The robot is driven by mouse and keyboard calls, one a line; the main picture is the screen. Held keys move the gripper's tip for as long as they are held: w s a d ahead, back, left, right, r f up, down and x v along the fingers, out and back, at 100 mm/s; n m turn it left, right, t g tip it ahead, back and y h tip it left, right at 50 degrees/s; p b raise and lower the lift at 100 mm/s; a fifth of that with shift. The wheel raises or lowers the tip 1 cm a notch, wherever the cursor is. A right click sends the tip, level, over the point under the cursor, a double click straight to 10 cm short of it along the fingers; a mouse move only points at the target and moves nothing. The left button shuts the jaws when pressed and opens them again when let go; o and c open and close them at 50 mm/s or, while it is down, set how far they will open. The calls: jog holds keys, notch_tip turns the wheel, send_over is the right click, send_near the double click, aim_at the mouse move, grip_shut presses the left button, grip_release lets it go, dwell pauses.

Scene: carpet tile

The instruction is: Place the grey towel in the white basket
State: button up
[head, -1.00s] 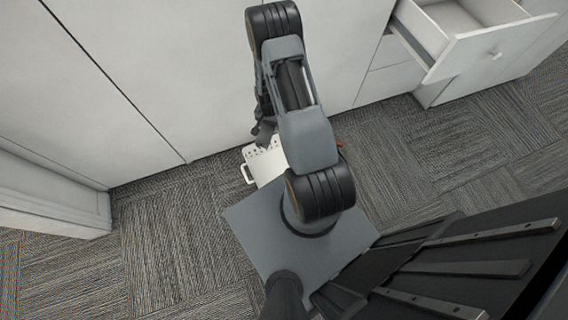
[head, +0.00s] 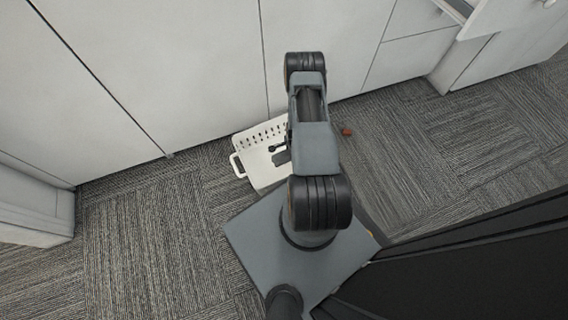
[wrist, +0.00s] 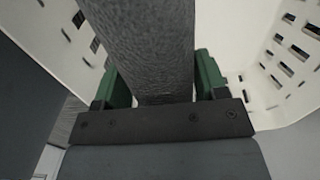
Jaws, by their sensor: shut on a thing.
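The white basket (head: 240,146) stands on the carpet against the cabinets in the head view, partly hidden behind my arm. Its slotted white wall also shows in the wrist view (wrist: 291,65). In the wrist view my gripper (wrist: 155,90) has its green-padded fingers on both sides of the dark grey textured towel (wrist: 140,45) and is shut on it. The towel extends up out of the top of the view, with basket walls on both sides of it. In the head view the towel cannot be made out behind my arm.
White cabinet fronts (head: 180,60) stand along the back, with an open drawer (head: 500,18) at the upper right. A small reddish-brown object (head: 347,131) lies on the carpet right of my arm.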

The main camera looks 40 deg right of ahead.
notch_tip(320, 180, down, 11)
jog(key=b, duration=0.5)
jog(key=shift+s+r, duration=0.1)
jog(key=shift+r, duration=0.1)
jog(key=shift+f, duration=0.15)
jog(key=o, duration=1)
jog(key=shift+o, duration=0.2)
